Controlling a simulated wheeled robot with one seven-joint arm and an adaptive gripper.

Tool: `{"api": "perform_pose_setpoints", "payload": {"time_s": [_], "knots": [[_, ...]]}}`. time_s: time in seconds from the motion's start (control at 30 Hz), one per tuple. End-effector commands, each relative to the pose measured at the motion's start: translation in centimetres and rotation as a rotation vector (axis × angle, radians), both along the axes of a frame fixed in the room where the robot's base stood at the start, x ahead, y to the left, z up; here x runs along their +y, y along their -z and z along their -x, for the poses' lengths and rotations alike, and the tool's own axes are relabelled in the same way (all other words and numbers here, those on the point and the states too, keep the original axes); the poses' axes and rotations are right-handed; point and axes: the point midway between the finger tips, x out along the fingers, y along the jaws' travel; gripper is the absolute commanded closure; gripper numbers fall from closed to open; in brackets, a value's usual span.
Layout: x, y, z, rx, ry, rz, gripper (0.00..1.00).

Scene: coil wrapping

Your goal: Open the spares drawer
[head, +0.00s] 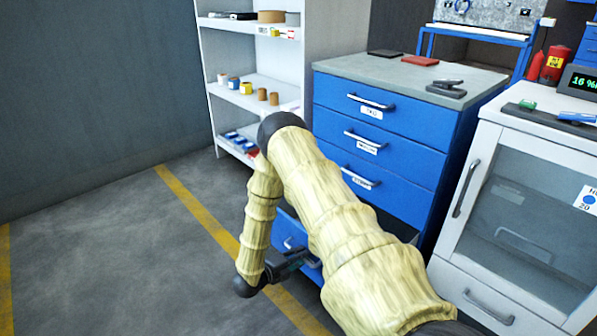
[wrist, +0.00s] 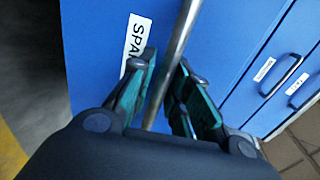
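The spares drawer (head: 280,228) is the bottom drawer of the blue cabinet and stands pulled out, with a dark gap behind its front at the right. In the wrist view its blue front (wrist: 95,35) bears a white label (wrist: 137,40) reading "SPA", the rest hidden. Its metal bar handle (wrist: 180,32) runs between the fingers of my gripper (wrist: 167,75). The fingers are close together on either side of the bar, shut on it. In the head view my gripper (head: 292,262) is at the drawer front, and my arm hides much of the drawer.
Three closed drawers (head: 400,115) sit above in the blue cabinet. A white cabinet (head: 470,165) with a glass door stands to the right. White shelves (head: 245,80) hold small items behind. Grey floor (head: 110,250) with a yellow line is clear at left.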

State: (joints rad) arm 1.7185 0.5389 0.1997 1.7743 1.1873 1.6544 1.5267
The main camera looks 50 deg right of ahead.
Motion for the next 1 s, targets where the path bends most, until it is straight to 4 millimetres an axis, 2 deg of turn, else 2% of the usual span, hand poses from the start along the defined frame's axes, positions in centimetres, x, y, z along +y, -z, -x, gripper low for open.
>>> {"api": "perform_pose_setpoints", "payload": {"time_s": [0.47, 0.67, 1.0], "knots": [[0.6, -0.2, -0.5, -0.005, -0.005, 0.0, 0.67], [3.3, -0.8, -0.7, -0.006, -0.006, 0.001, 0.67], [9.1, -1.9, -1.3, -0.004, -0.004, 0.0, 0.67]]}}
